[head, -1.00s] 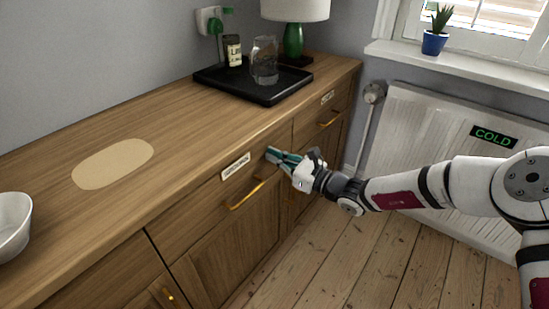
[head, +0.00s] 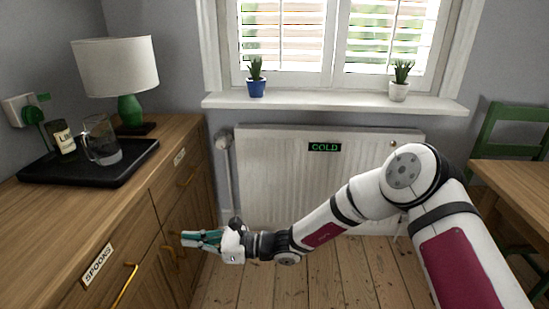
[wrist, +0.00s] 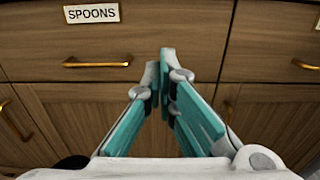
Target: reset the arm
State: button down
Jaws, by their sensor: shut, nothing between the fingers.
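My gripper (head: 190,238) is shut and empty, with teal fingers pointing left toward the front of the wooden sideboard (head: 215,130). In the wrist view my gripper (wrist: 160,58) has its fingertips together in front of the drawer fronts. The drawer labelled SPOONS (wrist: 160,35) is closed, with a brass handle (wrist: 97,63) to the left of the fingertips. Whether the fingertips touch the sideboard is hard to tell, but they hold no handle. My arm stretches across the right half of the head view.
A black tray (head: 125,174) with a glass jug (head: 101,140) and a jar (head: 63,138) stands on the sideboard beside a lamp (head: 117,66). A radiator (head: 290,175) marked COLD is behind my arm. A wooden table (head: 520,185) and green chair (head: 505,125) are at right.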

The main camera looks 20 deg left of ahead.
jog(key=s+d+r+n+g+h, duration=0.1)
jog(key=s+d+r+n+h, duration=0.4)
jog(key=d+r, duration=0.5)
jog(key=s+d+r+n+h, duration=0.35)
jog(key=d+r+n, duration=0.35)
jog(key=d, duration=0.7)
jog(key=s+d+r+n+t+h, duration=0.1)
jog(key=s+d+t+h, duration=0.15)
jog(key=s+d, duration=0.55)
jog(key=s+d+r+n+t+h, duration=0.1)
jog(key=s+d+t+h, duration=0.2)
jog(key=d, duration=0.9)
jog(key=s+d+r+n+t+h, duration=0.1)
jog(key=s+d+r+h, duration=0.15)
jog(key=s+d, duration=0.6)
notch_tip(320, 180, up, 24)
jog(key=w+d+t+p, duration=0.2)
jog(key=t+p, duration=0.1)
jog(key=p, duration=2)
jog(key=shift+w+f+h, duration=0.2)
jog(key=shift+w+h, duration=0.05)
jog(key=shift+h, duration=0.2)
